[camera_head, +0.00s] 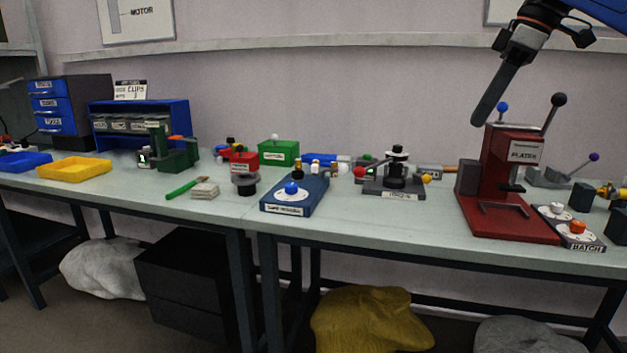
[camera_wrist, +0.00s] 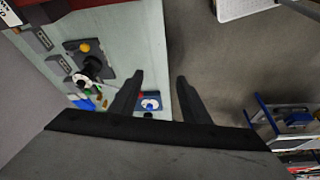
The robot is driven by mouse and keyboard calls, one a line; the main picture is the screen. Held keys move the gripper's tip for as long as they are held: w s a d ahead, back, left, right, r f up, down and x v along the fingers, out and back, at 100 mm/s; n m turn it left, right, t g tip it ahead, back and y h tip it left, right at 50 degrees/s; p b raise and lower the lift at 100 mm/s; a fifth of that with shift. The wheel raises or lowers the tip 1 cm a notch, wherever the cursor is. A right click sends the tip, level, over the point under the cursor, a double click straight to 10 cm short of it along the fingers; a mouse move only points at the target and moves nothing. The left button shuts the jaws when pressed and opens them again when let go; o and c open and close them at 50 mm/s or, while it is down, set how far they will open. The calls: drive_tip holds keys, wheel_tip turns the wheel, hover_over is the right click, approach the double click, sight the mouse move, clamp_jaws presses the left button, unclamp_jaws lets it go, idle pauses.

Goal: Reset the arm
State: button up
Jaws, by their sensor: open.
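My arm reaches in from the top right of the head view. My gripper (camera_head: 486,105) hangs in the air in front of the wall, above and left of the red press labelled PLATEN. In the wrist view my gripper (camera_wrist: 153,80) has its two dark fingers apart with nothing between them. Past the fingers I see the bench top (camera_wrist: 150,40) and the bare floor (camera_wrist: 215,60). The gripper touches nothing that I can see.
The red press (camera_head: 518,175) with its upright lever (camera_head: 551,112) stands near the gripper. A blue base with a knob (camera_head: 294,194), a dark fixture (camera_head: 396,180), a green box (camera_head: 278,153) and yellow tray (camera_head: 74,169) sit on the bench. Open floor lies in front.

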drive_tip(key=s+a+f+m+t+h, duration=0.1)
drive_tip(key=s+f+m, duration=0.3)
drive_tip(key=f, duration=0.9)
drive_tip(key=s+a+f+m+t+h, duration=0.1)
drive_tip(key=s+f+m, duration=0.3)
drive_tip(key=s+f, duration=0.7)
drive_tip(key=s+a+f+m+h, duration=0.1)
drive_tip(key=s+f+m, duration=0.3)
drive_tip(key=f, duration=1.2)
drive_tip(key=s, duration=0.3)
drive_tip(key=shift+s+a+t+h, duration=0.15)
drive_tip(key=shift+a+t+h, duration=0.2)
drive_tip(key=shift+t+h, duration=0.05)
drive_tip(key=shift+f, duration=0.1)
